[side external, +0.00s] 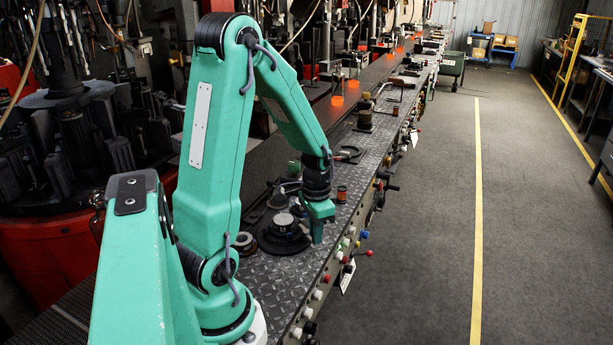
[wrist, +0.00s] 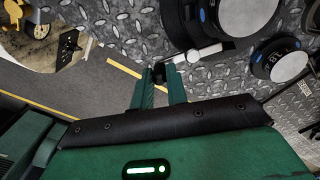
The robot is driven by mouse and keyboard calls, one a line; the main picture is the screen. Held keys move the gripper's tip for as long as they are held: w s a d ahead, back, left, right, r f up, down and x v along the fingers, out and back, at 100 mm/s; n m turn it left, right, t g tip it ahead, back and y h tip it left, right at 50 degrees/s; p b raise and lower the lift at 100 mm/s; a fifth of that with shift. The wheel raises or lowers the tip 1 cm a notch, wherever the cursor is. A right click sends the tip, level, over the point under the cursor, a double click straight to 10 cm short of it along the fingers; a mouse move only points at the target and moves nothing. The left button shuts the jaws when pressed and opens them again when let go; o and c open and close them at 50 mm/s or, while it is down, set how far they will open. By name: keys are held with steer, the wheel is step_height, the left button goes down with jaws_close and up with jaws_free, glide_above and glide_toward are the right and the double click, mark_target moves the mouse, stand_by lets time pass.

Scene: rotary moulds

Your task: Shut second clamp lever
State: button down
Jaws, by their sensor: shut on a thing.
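My gripper (side external: 319,222) points down at the right side of a round dark mould base (side external: 284,243) with a pale round top, on the metal bench. In the wrist view my gripper's green fingers (wrist: 163,76) are close together, shut on the dark end of a clamp lever. The lever's pale bar (wrist: 203,53) runs from the fingertips to the upper right, towards a large dark round body with a grey top (wrist: 245,12). The lever is hidden behind my gripper in the side view. I cannot tell whether it lies fully closed.
A smaller round piece with a grey top (wrist: 287,66) stands right of the lever. The diamond-plate bench (side external: 272,275) has knobs and buttons along its front edge. Dark machines stand behind it. The floor aisle (side external: 420,220) on the right is clear.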

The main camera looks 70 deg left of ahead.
steer(key=n, duration=0.1)
steer(key=w+n, duration=0.1)
steer(key=n, duration=0.1)
steer(key=shift+w+a+n, duration=0.2)
steer(key=shift+n, duration=0.1)
steer(key=shift+w+a+n, duration=0.2)
steer(key=shift+w+n, duration=0.05)
steer(key=shift+n, duration=0.55)
steer(key=shift+w+a+n, duration=0.2)
steer(key=shift+w+n, duration=0.05)
steer(key=shift+n, duration=0.55)
steer(key=c, duration=1.4)
jaws_free()
steer(key=shift+r, duration=0.1)
step_height(320, 180, up, 8)
steer(key=shift+f, duration=0.2)
